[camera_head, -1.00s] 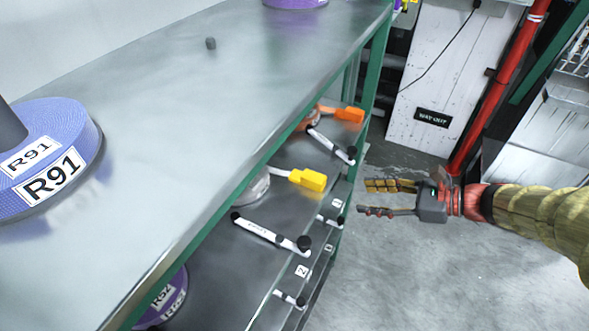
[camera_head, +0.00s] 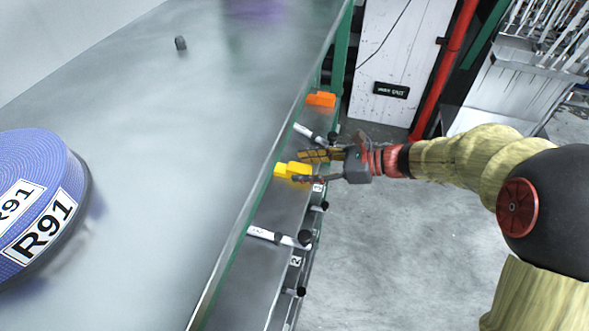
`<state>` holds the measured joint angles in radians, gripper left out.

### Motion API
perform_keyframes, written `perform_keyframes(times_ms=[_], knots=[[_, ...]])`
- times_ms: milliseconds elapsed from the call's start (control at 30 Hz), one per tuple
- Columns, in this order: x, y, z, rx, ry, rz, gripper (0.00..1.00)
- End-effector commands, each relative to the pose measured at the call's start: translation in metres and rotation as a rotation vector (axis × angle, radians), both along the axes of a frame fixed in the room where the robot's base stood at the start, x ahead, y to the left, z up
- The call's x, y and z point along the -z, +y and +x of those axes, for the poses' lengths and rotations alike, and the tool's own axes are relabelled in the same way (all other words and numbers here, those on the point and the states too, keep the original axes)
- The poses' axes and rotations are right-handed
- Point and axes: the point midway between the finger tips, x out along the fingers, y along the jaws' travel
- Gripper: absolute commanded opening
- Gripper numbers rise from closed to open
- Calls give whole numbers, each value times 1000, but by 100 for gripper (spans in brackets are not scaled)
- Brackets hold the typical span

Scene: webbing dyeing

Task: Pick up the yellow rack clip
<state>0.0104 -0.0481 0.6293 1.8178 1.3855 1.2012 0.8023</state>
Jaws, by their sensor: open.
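The gripper is open and not closed on the clip.
An orange clip (camera_head: 321,99) lies farther back on the same shelf. White bars with black ends (camera_head: 279,236) stick out along the shelf front. A blue webbing roll marked R91 (camera_head: 40,200) lies on the metal table (camera_head: 180,130). The floor (camera_head: 390,260) at right is clear.

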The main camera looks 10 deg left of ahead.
Motion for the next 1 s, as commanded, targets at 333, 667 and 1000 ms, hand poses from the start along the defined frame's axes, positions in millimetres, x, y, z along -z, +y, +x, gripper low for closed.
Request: perform_keyframes(times_ms=[333, 667, 1000], knots=[[5, 11, 2, 1, 1, -1, 48], [5, 11, 2, 1, 1, -1, 31], [5, 11, 2, 1, 1, -1, 12]])
